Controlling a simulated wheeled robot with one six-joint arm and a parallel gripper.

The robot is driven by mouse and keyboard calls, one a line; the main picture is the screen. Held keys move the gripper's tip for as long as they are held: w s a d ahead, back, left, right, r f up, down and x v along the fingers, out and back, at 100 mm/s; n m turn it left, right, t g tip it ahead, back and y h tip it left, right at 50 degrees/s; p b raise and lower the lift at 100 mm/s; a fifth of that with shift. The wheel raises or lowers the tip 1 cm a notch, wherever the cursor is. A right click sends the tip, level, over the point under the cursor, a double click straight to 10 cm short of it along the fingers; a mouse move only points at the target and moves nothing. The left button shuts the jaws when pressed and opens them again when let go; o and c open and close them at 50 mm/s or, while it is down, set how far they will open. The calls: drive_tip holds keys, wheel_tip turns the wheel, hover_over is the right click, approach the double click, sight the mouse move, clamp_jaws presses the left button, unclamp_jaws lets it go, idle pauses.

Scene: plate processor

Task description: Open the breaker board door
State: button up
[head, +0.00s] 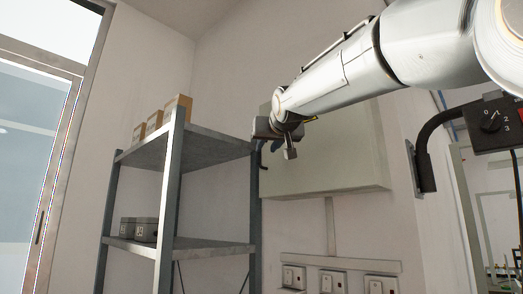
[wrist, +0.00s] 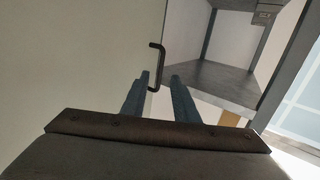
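The breaker board (head: 345,150) is a pale grey-beige box high on the wall in the head view. Its door looks shut, and its pale front (wrist: 75,65) fills the left of the wrist view. A black bar handle (wrist: 160,65) stands out near the door's edge. My gripper (wrist: 160,76) is open, its two blue-grey fingers pointing at the handle. The handle's lower part shows between the fingertips, close to the left one; I cannot tell whether they touch. In the head view my gripper (head: 268,148) is at the board's left edge, partly hidden by my wrist.
A grey metal shelf (head: 205,142) stands just left of the board, close to my gripper, with boxes (head: 178,105) on top and dark containers (head: 138,229) lower down. Wall switches (head: 333,281) sit below the board. A control box (head: 492,122) on a black bracket is at the right.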

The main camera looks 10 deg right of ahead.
drive_tip(key=w+a+r+p, duration=0.1)
drive_tip(key=w+r+p, duration=0.1)
drive_tip(key=w, duration=0.5)
drive_tip(key=shift+r+p, duration=0.25)
drive_tip(key=shift+p, duration=0.6)
clamp_jaws()
idle(0.8)
